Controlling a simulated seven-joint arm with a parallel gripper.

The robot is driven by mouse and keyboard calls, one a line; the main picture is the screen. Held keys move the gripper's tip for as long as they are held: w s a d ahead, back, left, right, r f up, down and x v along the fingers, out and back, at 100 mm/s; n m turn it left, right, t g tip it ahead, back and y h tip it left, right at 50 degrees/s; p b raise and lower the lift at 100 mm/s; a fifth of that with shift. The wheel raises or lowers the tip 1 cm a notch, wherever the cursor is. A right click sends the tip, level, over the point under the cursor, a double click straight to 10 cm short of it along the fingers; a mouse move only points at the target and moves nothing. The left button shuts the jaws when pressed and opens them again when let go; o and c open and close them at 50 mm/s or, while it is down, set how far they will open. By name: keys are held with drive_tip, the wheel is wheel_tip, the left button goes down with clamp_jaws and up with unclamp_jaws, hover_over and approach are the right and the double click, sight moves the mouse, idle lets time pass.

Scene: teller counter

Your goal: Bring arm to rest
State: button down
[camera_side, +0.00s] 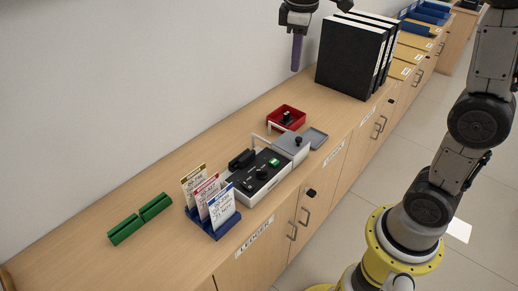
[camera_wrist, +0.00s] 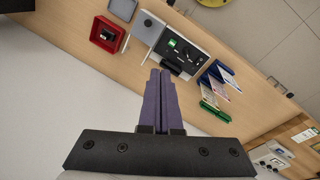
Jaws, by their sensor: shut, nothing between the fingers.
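My gripper (camera_side: 296,52) hangs in the air above the back part of the counter, near the wall, at the top of the side view. Its purple fingers point down, are shut together and hold nothing. In the wrist view the shut fingers (camera_wrist: 160,82) point toward the counter items. My arm comes in from the right of the side view, and part of it is outside the frame.
Black binders (camera_side: 350,58) stand just right of my gripper. Below are a red tray (camera_side: 272,121), a grey-and-black device (camera_side: 258,180), a blue card holder (camera_side: 214,229) and green blocks (camera_side: 125,230). The counter's left part is mostly clear.

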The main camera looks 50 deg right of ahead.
drive_tip(key=s+a+f+m+t+y, duration=0.1)
drive_tip(key=s+a+m+t, duration=0.25)
drive_tip(key=s, duration=1.35)
drive_tip(key=s+a+f+m, duration=0.1)
drive_tip(key=s+f, duration=0.2)
drive_tip(key=f, duration=0.2)
drive_tip(key=shift+a+f+m+t+y, duration=0.25)
drive_tip(key=shift+a+m+t+y, duration=0.1)
drive_tip(key=shift+t, duration=0.1)
